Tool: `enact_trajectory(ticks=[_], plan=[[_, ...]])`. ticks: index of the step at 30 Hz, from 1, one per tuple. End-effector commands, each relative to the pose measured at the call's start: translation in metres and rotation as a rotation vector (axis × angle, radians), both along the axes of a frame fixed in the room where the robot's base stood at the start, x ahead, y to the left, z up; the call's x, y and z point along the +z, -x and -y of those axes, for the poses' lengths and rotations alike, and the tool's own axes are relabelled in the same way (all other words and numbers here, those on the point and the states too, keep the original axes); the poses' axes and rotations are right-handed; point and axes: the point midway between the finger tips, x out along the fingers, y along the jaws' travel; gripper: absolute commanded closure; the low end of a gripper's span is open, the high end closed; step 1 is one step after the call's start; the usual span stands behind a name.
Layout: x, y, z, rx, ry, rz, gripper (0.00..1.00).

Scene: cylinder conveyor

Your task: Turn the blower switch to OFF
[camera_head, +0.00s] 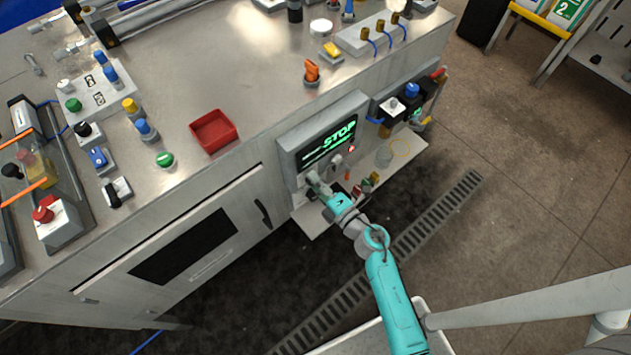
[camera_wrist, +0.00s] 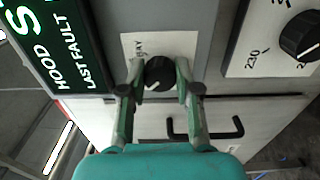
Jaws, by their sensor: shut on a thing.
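In the wrist view a black round knob (camera_wrist: 158,76) with a pale pointer mark sits on a light label plate of a grey panel. My gripper (camera_wrist: 160,72) has one finger on each side of this knob and is shut on it. The fingers hide part of the plate's lettering, so I cannot read a blower or OFF mark. In the head view my gripper (camera_head: 319,185) is at the lower left front of the grey control box (camera_head: 292,150), whose screen (camera_head: 330,142) shows STOP in green. The knob is hidden there by my gripper.
A second black knob (camera_wrist: 301,36) on a plate marked 230 is to the right in the wrist view. A black bent handle (camera_wrist: 205,131) is below. A small shelf (camera_head: 405,158) with small items juts out under the box. A red tray (camera_head: 213,131) is on the bench top.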

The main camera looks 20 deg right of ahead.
Motion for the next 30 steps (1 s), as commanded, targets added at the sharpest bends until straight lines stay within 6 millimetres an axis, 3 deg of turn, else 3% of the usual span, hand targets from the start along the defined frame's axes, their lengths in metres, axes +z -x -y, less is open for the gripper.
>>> enact_trajectory(ticks=[11, 12, 15, 25, 30], plan=[[-0.001, 0.000, 0.000, 0.000, 0.006, 0.000, 1.00], [-0.001, 0.000, 0.000, 0.000, 0.006, 0.000, 0.63], [-0.001, 0.000, 0.000, 0.000, 0.006, 0.000, 0.43], [-0.001, 0.002, 0.001, 0.000, 0.005, 0.000, 0.43], [-0.001, 0.019, 0.005, -0.002, 0.004, -0.001, 0.43]])
